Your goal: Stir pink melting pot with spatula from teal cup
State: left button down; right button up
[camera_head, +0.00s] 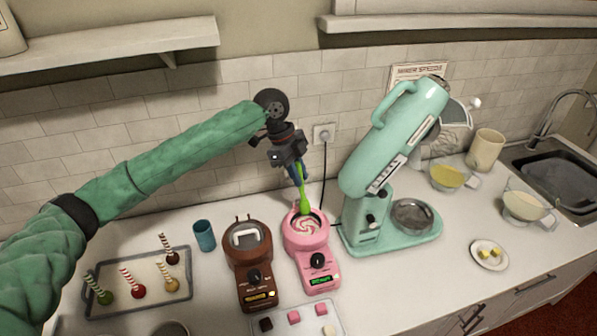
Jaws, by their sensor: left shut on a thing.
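The pink melting pot (318,257) stands on the counter in the middle of the head view, with a pink and white swirl in its bowl. My left gripper (298,167) is above the pot, pointing down, and is shut on the green spatula (304,196). The spatula is near upright and its lower end reaches the pot's bowl; how deep it sits in the swirl I cannot tell. The teal cup (204,235) stands to the left and no spatula shows in it. My right gripper is not in view.
A brown melting pot (249,262) stands just left of the pink one. A teal mixer (392,150) stands close on the right. A tray (139,286) with several striped sticks lies at left. A small tray of cubes (283,327) is in front.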

pick_arm(q)
jog(key=shift+s+f+b, duration=0.1)
jog(key=shift+f+b, duration=0.35)
jog(key=shift+f, duration=0.5)
jog(key=shift+f+b, duration=0.4)
jog(key=shift+f, duration=0.3)
notch_tip(320, 180, down, 2)
jog(key=shift+f, duration=0.1)
notch_tip(320, 180, down, 4)
jog(key=shift+r+b, duration=0.25)
jog(key=shift+b, duration=0.4)
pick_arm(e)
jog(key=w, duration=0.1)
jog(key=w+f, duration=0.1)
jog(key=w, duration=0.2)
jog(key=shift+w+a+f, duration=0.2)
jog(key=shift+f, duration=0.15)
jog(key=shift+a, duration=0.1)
